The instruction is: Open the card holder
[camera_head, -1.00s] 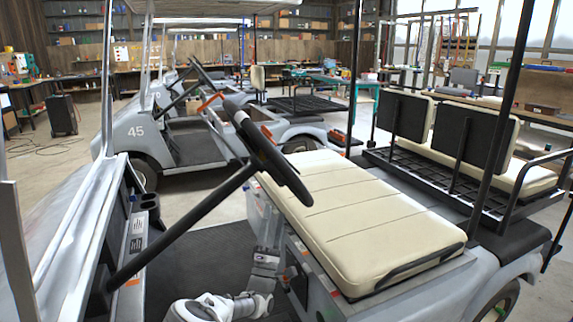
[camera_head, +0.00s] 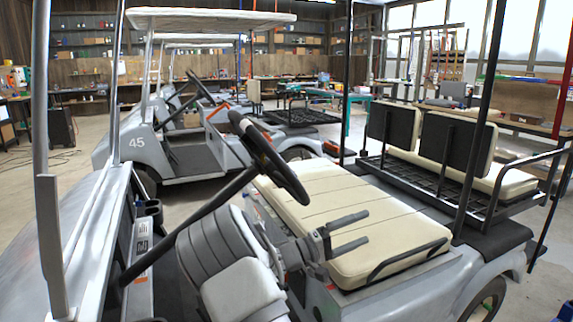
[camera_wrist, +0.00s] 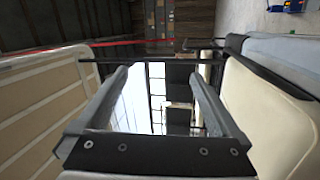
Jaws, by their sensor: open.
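I cannot make out a card holder with certainty in either current view. The near cart's dashboard (camera_head: 128,225) carries a small white label panel (camera_head: 143,238) beside a cup holder (camera_head: 152,211), left of the steering wheel (camera_head: 268,155). My gripper (camera_head: 366,227) is open and empty above the cream bench seat (camera_head: 330,195), its fingers pointing right in the head view, away from the dashboard. In the wrist view my gripper (camera_wrist: 157,75) shows two spread fingers with nothing between them. My arm hides part of the dashboard and the cart floor.
The steering wheel and its slanted column stand between the dashboard and my gripper. Roof posts (camera_head: 478,120) rise around the cart. A rear-facing seat (camera_head: 455,150) stands behind the bench. Another cart marked 45 (camera_head: 136,142) is parked beyond; open floor (camera_head: 195,207) lies between the carts.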

